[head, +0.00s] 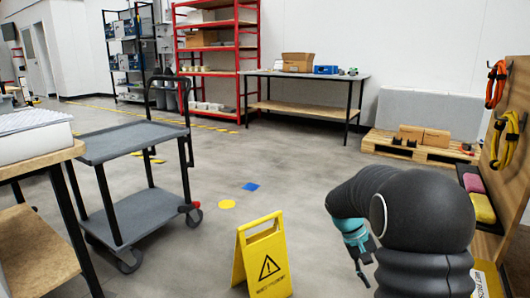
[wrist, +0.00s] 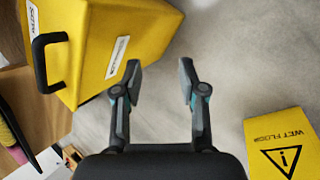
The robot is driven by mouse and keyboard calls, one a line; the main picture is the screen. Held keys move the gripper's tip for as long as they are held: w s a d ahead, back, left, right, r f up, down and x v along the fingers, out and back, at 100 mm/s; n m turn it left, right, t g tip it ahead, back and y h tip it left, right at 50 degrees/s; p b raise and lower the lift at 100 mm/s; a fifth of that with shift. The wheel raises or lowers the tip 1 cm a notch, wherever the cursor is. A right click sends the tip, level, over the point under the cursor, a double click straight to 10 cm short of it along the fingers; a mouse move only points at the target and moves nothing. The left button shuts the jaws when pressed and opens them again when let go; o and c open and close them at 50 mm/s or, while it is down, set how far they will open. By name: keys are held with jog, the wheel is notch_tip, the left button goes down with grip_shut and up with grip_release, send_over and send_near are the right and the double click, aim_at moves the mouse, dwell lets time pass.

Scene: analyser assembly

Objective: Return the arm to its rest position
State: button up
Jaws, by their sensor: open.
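My arm is folded at the lower right of the head view. My gripper (wrist: 160,82) shows in the wrist view with its two fingers apart and nothing between them. In the head view only part of my gripper (head: 364,262) shows beside the dark arm links, pointing down. Bare grey floor lies beneath the fingers in the wrist view.
A yellow wet-floor sign (head: 263,262) stands left of my arm. A yellow box with a black handle (wrist: 110,40) is close to my left finger in the wrist view. A grey cart (head: 130,140) stands left, a pegboard (head: 515,150) right.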

jog(key=s+a+r+t+y+p, duration=0.2)
jog(key=s+a+r+t+p, duration=0.2)
jog(key=s+r, duration=0.6)
jog(key=s+a+r+t+y+p, duration=0.3)
jog(key=s+a+r, duration=0.6)
jog(key=s, duration=0.5)
jog(key=shift+s+a+r+t+p, duration=0.15)
jog(key=shift+s+r+t+p, duration=0.15)
jog(key=shift+r+t+p, duration=0.4)
jog(key=shift+r, duration=0.1)
